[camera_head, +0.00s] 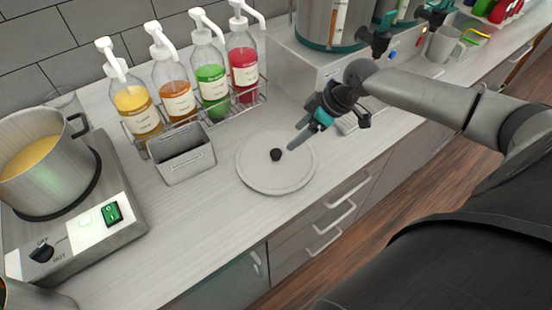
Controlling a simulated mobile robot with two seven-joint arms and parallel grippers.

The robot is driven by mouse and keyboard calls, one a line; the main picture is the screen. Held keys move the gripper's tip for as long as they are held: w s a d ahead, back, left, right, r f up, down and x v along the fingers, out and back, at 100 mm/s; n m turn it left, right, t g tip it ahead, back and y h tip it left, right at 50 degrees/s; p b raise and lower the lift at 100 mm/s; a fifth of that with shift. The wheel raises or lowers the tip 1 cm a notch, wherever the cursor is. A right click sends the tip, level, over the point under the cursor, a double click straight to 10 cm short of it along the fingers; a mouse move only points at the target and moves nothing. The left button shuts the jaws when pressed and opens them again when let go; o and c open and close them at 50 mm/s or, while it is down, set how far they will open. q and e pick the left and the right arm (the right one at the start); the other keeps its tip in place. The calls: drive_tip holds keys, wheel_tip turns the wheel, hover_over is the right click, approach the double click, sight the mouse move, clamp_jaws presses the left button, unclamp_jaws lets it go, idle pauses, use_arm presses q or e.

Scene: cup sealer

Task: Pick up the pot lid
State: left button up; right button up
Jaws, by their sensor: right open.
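The pot lid (262,174) is a round, light grey disc with a small black knob (276,155) near its middle. It lies flat on the pale counter, to the right of a small grey bin. My right gripper (301,137) comes in from the right and is open and empty. Its fingers are over the lid's upper right edge in the picture, apart from the knob. I cannot tell how high the fingers are above the lid. My left gripper is not in view.
A pot (48,178) of yellow liquid stands on a hot plate (120,232) at left. Several pump bottles (176,98) stand in a wire rack behind the grey bin (182,160). Large metal dispensers (333,22) stand at the back right. The counter front of the bin is clear.

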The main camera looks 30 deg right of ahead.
sight(276, 153)
drive_tip(key=x, duration=0.4)
drive_tip(key=shift+a+f, duration=0.1)
drive_tip(key=shift+f, duration=0.05)
drive_tip(key=x, duration=0.4)
drive_tip(key=shift+s+a, duration=0.1)
drive_tip(key=shift+a, duration=0.25)
drive_tip(key=shift+w+a+f, duration=0.15)
drive_tip(key=shift+w+f, duration=0.05)
drive_tip(key=shift+f, duration=0.3)
clamp_jaws()
drive_tip(key=shift+r, duration=0.1)
